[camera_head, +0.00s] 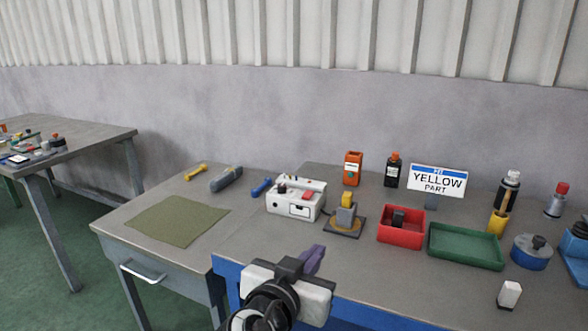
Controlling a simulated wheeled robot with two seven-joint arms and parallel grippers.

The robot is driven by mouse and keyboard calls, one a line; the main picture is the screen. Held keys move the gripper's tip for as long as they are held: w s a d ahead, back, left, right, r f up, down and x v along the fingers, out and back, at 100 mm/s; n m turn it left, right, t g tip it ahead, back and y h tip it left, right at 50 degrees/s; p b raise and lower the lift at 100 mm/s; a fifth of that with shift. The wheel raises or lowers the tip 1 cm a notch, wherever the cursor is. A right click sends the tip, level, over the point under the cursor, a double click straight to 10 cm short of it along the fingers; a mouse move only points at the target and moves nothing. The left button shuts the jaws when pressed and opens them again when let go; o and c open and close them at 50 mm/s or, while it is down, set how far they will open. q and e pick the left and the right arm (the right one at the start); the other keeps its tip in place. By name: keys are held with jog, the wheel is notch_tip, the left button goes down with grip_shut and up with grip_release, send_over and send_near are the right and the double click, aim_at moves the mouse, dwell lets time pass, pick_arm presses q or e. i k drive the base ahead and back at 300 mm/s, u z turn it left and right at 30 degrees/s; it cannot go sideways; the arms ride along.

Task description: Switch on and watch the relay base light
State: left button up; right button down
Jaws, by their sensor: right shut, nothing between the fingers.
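A white control box (296,206) stands at the middle of the workbench, with a red part and dark parts on top and a framed panel on its front. To its right, a dark square base (344,232) carries a grey block with a yellow top (346,201). I cannot tell which of these is the relay base, and no lit lamp is clear. My right gripper (314,258) is at the bench's front edge, in front of the white box and apart from it. Its purple fingers are shut and empty. My left gripper is out of view.
A sign (438,181) reads "FIT YELLOW PART". A red bin (401,228) holding a dark part and a green tray (465,247) stand right. A green mat (177,221) lies left. Orange container (352,168), dark bottle (392,171) and yellow cylinder (497,224) stand behind. White block (509,294) is front right.

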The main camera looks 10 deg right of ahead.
aim_at(307, 194)
jog(key=i, duration=0.85)
